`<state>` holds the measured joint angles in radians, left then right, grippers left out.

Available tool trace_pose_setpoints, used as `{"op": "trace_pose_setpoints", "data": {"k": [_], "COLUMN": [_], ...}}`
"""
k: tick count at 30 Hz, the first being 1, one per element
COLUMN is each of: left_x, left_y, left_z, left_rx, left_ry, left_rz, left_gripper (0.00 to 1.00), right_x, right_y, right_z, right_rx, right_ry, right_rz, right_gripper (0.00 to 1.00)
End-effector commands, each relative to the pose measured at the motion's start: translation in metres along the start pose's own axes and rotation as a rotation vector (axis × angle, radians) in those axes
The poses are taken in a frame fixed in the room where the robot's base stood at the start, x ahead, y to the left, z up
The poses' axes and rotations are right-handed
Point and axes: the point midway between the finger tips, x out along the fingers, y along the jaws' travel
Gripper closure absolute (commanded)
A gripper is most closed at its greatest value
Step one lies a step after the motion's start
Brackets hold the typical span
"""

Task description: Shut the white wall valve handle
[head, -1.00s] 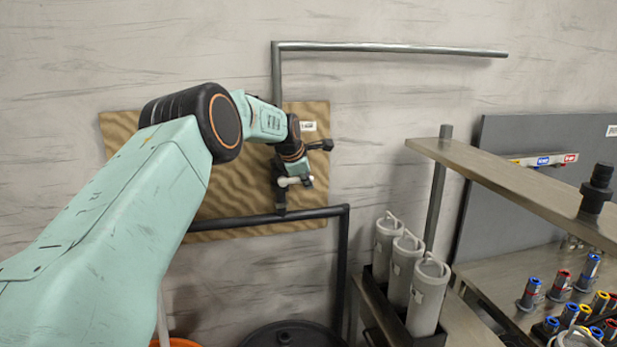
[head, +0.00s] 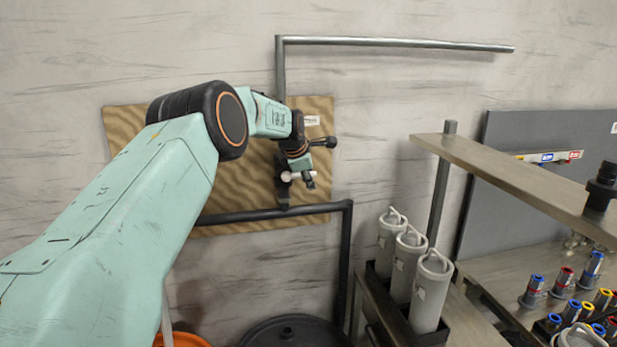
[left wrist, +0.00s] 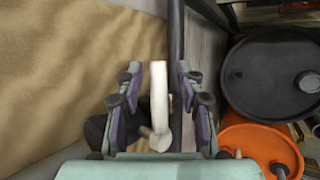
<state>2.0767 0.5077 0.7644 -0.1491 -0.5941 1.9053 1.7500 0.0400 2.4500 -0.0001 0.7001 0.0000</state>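The white valve handle (head: 298,176) is a small pale bar on the dark valve, in front of a sandy-brown wall panel (head: 240,205). In the left wrist view the handle (left wrist: 159,95) runs up the picture between the two fingers of my left gripper (left wrist: 159,78). Gaps show on both sides of it, so the fingers are open around it and not closed on it. In the head view my left gripper (head: 303,170) is at the valve and partly covers it. My right gripper is not in view.
A dark pipe (head: 265,214) passes just below the valve. A black drum (left wrist: 275,75) and an orange drum (left wrist: 262,140) stand below. Grey canisters (head: 432,290) in a rack and a shelf (head: 520,180) stand to the right.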

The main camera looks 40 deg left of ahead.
Motion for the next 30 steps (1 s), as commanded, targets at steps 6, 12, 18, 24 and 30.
{"op": "trace_pose_setpoints", "data": {"k": [6,12,18,24,30], "left_x": [-0.003,-0.022,-0.050,-0.080,-0.106], "left_y": [0.001,0.002,0.002,0.002,0.002], "left_z": [0.001,0.001,0.001,0.001,0.001], "left_rx": [0.000,-0.002,-0.003,-0.002,-0.001], "left_ry": [-0.002,-0.003,-0.005,-0.005,-0.004], "left_rz": [0.003,0.003,0.003,0.001,0.002], "left_gripper": [0.62,0.62,0.62,0.62,0.62], "right_x": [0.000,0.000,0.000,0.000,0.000], "right_y": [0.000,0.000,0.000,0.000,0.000], "right_z": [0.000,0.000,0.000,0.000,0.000], "right_rx": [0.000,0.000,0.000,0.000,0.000], "right_ry": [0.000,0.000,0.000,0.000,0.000], "right_rz": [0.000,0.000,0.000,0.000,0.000], "right_gripper": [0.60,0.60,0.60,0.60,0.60]}}
